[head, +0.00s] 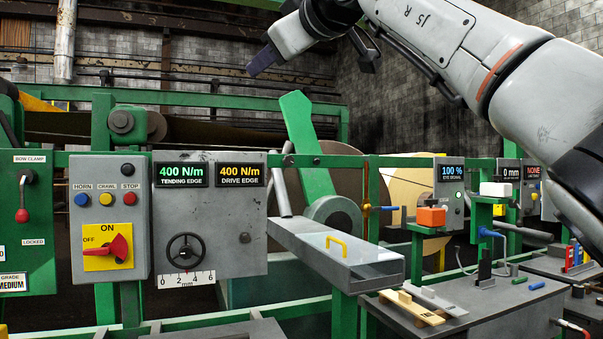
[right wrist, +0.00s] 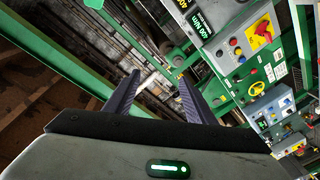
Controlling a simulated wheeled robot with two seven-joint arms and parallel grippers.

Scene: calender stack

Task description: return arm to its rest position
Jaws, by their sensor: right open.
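My right arm comes in from the right of the head view and is raised high over the machine. Its gripper (head: 264,61) is at the top centre, in the air before the back wall, well above the panels. In the right wrist view the two dark fingers of this gripper (right wrist: 160,78) stand wide apart with nothing between them. It touches nothing that I can see. My left gripper is not in view.
A green upright lever (head: 297,125) rises below the right gripper. A grey control panel (head: 210,230), a clear-topped tray (head: 340,255) with a yellow handle and a bench (head: 480,310) with small blocks stand lower. A green rail (head: 210,100) crosses behind.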

